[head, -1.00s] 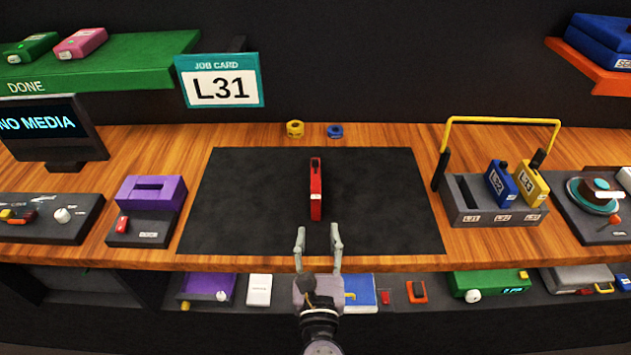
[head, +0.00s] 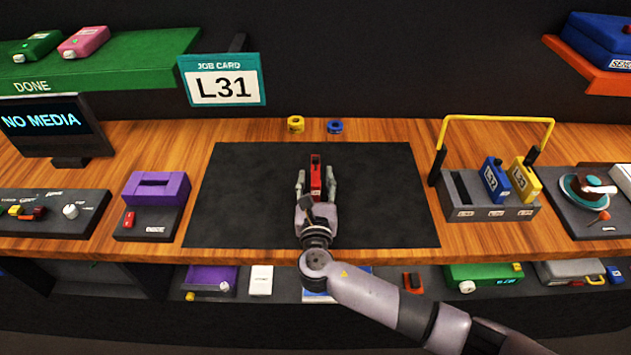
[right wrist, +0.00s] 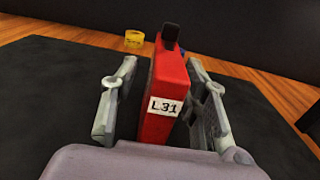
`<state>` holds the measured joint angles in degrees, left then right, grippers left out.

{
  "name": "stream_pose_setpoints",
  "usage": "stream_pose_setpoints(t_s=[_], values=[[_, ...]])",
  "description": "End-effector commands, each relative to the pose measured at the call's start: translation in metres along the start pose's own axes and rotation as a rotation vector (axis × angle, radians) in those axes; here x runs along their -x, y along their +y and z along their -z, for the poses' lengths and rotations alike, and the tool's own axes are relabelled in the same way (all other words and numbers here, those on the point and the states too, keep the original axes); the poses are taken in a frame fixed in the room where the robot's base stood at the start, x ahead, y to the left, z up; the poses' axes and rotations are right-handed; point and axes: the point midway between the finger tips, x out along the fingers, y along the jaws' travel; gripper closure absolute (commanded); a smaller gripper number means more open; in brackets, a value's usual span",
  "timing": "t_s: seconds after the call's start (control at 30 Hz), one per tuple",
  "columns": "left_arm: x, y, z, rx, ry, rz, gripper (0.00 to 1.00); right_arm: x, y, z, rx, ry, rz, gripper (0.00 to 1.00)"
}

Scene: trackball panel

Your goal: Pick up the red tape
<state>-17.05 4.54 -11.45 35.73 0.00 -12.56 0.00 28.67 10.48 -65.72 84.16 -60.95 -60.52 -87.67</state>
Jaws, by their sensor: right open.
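The red tape (head: 316,172) is a thin red cartridge with a dark tab on top, standing on the black mat (head: 250,200). In the right wrist view the red tape (right wrist: 170,80) shows a white label reading L31. My right gripper (head: 316,180) is open, with one finger on each side of the tape. In the right wrist view the fingers of my right gripper (right wrist: 163,100) flank the tape; a gap shows on the left, and the right finger looks very near it. The gripper hides the tape's lower part in the head view. My left gripper is not in view.
A grey rack (head: 465,210) with a yellow handle holds a blue tape (head: 495,180) and a yellow tape (head: 524,178) at the right. A yellow roll (head: 295,124) and a blue roll (head: 335,127) sit behind the mat. A purple device (head: 155,190) stands left.

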Motion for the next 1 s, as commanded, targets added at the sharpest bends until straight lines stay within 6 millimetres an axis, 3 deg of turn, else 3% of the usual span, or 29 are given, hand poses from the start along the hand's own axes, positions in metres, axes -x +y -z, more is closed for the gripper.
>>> stream_pose_setpoints(t_s=[0.33, 0.9, 1.0], values=[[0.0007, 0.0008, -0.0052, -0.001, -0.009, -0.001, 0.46, -0.0062, 0.0002, 0.0003, -0.001, 0.000, 0.000, 0.60], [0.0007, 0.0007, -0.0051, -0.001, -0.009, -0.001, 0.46, -0.0059, -0.0001, 0.0003, 0.000, 0.000, 0.000, 0.98], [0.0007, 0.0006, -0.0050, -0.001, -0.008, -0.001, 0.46, -0.0059, -0.0001, 0.0003, 0.000, 0.000, 0.000, 1.00]])
